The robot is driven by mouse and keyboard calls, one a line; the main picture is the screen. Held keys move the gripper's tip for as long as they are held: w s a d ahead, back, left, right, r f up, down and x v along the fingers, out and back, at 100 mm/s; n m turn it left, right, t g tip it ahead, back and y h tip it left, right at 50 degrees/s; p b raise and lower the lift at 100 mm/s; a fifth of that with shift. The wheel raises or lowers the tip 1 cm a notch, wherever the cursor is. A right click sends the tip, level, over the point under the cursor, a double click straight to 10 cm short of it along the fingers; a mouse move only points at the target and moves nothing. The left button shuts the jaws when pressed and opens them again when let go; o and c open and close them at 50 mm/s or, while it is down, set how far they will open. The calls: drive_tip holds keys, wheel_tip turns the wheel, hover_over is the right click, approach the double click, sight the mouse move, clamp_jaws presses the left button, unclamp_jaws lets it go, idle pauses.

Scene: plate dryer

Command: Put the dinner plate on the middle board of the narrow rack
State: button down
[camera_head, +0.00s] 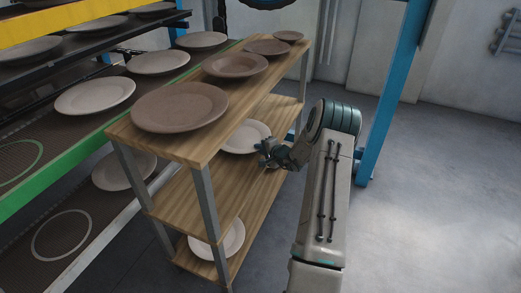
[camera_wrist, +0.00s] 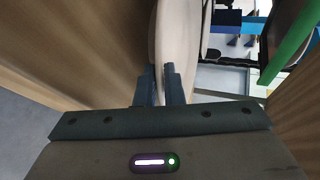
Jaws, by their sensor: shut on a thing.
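The narrow rack has wooden boards on grey metal legs, with a top board (camera_head: 195,148), a middle board (camera_head: 185,207) and a lower board (camera_head: 195,262). A pale dinner plate (camera_head: 246,137) lies roughly flat between the top and middle boards, at the far part of the middle board. My gripper (camera_head: 265,153) reaches in from the right and is shut on the plate's near rim. In the wrist view, the plate (camera_wrist: 175,45) is seen edge-on between the two fingers (camera_wrist: 160,88). I cannot tell whether its underside touches the middle board. The top board hides part of it.
Brown plates (camera_head: 180,107) of several sizes stand along the top board. Another pale plate (camera_head: 228,243) lies on the lower board. A wide shelf with a green edge (camera_head: 95,148) and more plates stands at left. A blue post (camera_head: 392,95) rises at right; the floor beyond is clear.

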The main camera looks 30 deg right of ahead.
drive_tip(key=c, duration=1.5)
unclamp_jaws()
drive_tip(key=shift+c, duration=0.2)
drive_tip(key=shift+r+p, duration=0.1)
drive_tip(key=shift+p, duration=0.2)
drive_tip(key=p+v, duration=0.2)
drive_tip(key=v, duration=1)
